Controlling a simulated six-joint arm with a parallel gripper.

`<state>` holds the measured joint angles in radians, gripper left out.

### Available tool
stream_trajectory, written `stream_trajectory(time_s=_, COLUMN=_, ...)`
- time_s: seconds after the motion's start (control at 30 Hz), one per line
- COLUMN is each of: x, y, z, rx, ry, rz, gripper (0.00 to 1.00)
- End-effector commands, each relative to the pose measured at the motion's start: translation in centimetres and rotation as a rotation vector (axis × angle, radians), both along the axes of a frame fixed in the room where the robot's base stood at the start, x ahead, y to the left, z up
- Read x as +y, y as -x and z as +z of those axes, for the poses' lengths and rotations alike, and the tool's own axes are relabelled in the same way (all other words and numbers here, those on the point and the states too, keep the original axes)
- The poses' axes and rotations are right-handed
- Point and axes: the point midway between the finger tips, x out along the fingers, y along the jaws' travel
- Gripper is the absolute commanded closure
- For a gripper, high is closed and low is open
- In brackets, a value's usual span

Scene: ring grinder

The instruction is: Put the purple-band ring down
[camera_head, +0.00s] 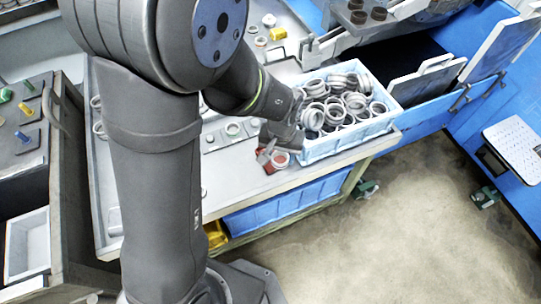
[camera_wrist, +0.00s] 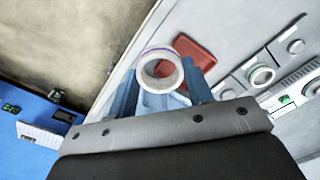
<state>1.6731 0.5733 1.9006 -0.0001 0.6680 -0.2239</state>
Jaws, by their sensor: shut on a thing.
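The purple-band ring (camera_wrist: 160,60) is pale grey with a thin purple line near its rim. My gripper (camera_wrist: 159,90) is shut on it, with blue fingers on either side, in the wrist view. In the head view my gripper (camera_head: 270,148) is low over the front edge of the bench, beside the crate, and the ring (camera_head: 281,160) shows at its tip. A red pad (camera_wrist: 196,51) lies on the bench just past the ring in the wrist view; it is partly hidden by the gripper in the head view (camera_head: 266,167). I cannot tell whether the ring touches anything below.
A light blue crate (camera_head: 345,144) full of grey rings stands right of my gripper. Another ring (camera_wrist: 261,76) with a green band sits in a grey fixture, also visible in the head view (camera_head: 233,129). The bench top (camera_head: 240,178) in front is mostly clear; its edge is close.

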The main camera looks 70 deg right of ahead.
Motion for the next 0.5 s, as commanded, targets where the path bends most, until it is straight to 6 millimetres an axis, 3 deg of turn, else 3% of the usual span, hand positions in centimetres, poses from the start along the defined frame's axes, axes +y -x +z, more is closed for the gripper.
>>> stream_trajectory(time_s=0.1, x=-0.8, y=3.1, z=0.1, rx=0.0, ry=0.001, rz=0.014, gripper=0.79)
stream_trajectory(time_s=0.27, x=-1.2, y=5.3, z=0.2, rx=0.0, ry=-0.001, rz=0.035, gripper=0.79)
stream_trajectory(time_s=0.37, x=-1.6, y=5.2, z=-0.2, rx=0.0, ry=-0.001, rz=0.043, gripper=0.79)
stream_trajectory(time_s=0.5, x=-2.8, y=2.8, z=-1.8, rx=-0.001, ry=-0.003, rz=0.049, gripper=0.79)
